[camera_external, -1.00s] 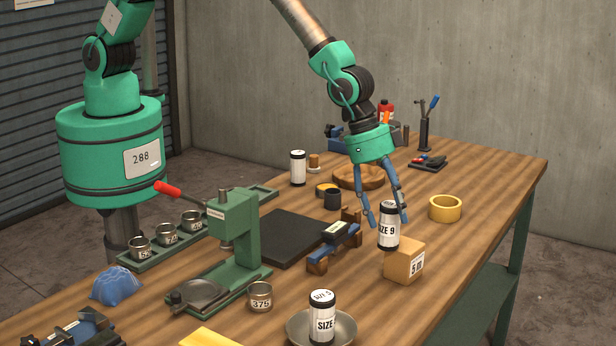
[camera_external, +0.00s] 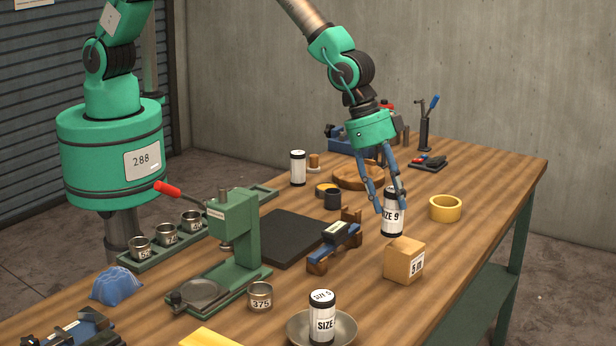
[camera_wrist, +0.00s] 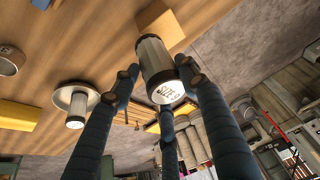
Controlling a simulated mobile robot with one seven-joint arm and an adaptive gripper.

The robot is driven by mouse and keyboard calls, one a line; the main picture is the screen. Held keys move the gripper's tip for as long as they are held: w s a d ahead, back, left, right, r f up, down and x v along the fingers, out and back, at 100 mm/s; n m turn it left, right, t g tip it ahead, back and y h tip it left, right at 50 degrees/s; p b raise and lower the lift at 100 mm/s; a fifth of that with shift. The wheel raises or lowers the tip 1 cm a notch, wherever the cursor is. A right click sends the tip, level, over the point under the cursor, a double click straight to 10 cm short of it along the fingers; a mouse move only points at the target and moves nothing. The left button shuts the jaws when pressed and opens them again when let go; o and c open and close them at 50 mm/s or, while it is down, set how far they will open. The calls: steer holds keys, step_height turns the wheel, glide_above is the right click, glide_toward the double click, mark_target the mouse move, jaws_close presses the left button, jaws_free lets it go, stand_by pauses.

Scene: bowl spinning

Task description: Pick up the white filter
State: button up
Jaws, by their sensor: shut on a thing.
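A white filter with black ends, marked SIZE 9 (camera_external: 392,222), is upright between the blue fingers of my gripper (camera_external: 391,207) in the external view. My gripper is shut on it near its upper part. In the wrist view the same filter (camera_wrist: 153,58) shows its labelled end toward the camera, with my fingers (camera_wrist: 165,78) around it. I cannot tell whether its base touches the table. A second white filter, marked SIZE 5 (camera_external: 322,318), stands in a metal bowl (camera_external: 347,328). A third white canister (camera_external: 298,167) stands at the back.
A tan box marked 5m (camera_external: 400,262) is just in front of the held filter. A yellow ring (camera_external: 445,208) lies to its right. A blue-and-wood stand (camera_external: 333,247) and green press (camera_external: 240,240) are to the left. The table's right side (camera_external: 500,180) is clear.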

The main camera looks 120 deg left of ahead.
steer(key=s+r+b, duration=0.1)
steer(key=s+b, duration=0.1)
steer(key=s, duration=1.4)
steer(key=shift+d+r, duration=0.25)
steer(key=shift+r, duration=0.05)
steer(key=shift+w+a+r+b, duration=0.1)
steer(key=shift+w+a+b, duration=1.05)
steer(key=shift+b, duration=1.7)
steer(key=shift+w, duration=0.15)
steer(key=w, duration=0.5)
steer(key=w+f, duration=0.1)
steer(key=w, duration=0.9)
steer(key=shift+w+a+f+p, duration=0.25)
steer(key=shift+w+a+p, duration=0.15)
